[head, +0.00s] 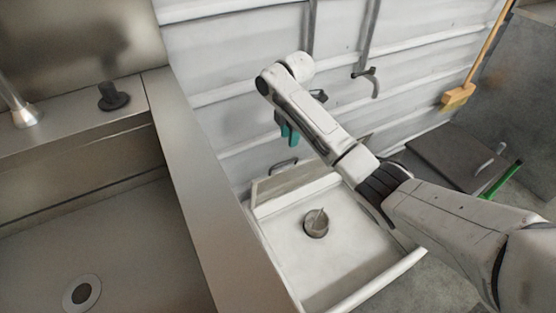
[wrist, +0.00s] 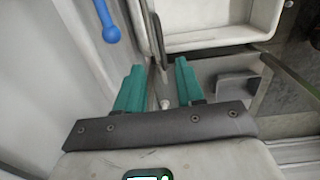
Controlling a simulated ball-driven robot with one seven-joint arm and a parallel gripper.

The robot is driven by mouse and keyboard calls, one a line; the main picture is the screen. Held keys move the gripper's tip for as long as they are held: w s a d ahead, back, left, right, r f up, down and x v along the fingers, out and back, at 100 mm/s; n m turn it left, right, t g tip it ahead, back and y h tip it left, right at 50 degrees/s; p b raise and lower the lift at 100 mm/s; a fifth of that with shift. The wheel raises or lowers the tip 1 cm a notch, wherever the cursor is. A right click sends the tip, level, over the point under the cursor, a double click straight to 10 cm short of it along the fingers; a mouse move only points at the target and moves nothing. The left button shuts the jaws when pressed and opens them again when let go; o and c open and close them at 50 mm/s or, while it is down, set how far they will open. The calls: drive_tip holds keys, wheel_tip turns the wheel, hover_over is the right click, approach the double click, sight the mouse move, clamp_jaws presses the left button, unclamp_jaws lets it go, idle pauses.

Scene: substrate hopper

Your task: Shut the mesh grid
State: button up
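The hopper is a white open basin (head: 335,250) with a round outlet and a thin stirring rod in its middle. What looks like the mesh grid (head: 292,182) stands raised, nearly edge-on, along the basin's back rim; its mesh cannot be made out. A dark handle (head: 284,164) shows at its top and also in the wrist view (wrist: 159,40). My gripper (head: 288,134) hangs above and behind the grid, by the wall. In the wrist view its two teal fingers (wrist: 160,68) are apart, with nothing visibly held.
A steel sink (head: 190,190) borders the hopper on the left. The corrugated wall (head: 230,60) with a tap (head: 372,82) is close behind my gripper. A broom (head: 460,95) and a grey lid-like box (head: 455,155) are at right. A blue-ended object (wrist: 110,32) shows in the wrist view.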

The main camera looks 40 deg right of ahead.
sight(288, 161)
drive_tip(key=f+b, duration=0.1)
drive_tip(key=f, duration=0.4)
drive_tip(key=f+b, duration=0.2)
drive_tip(key=f, duration=0.2)
drive_tip(key=shift+w+f, duration=0.2)
drive_tip(key=shift+f, duration=0.2)
drive_tip(key=shift+c, duration=0.2)
clamp_jaws()
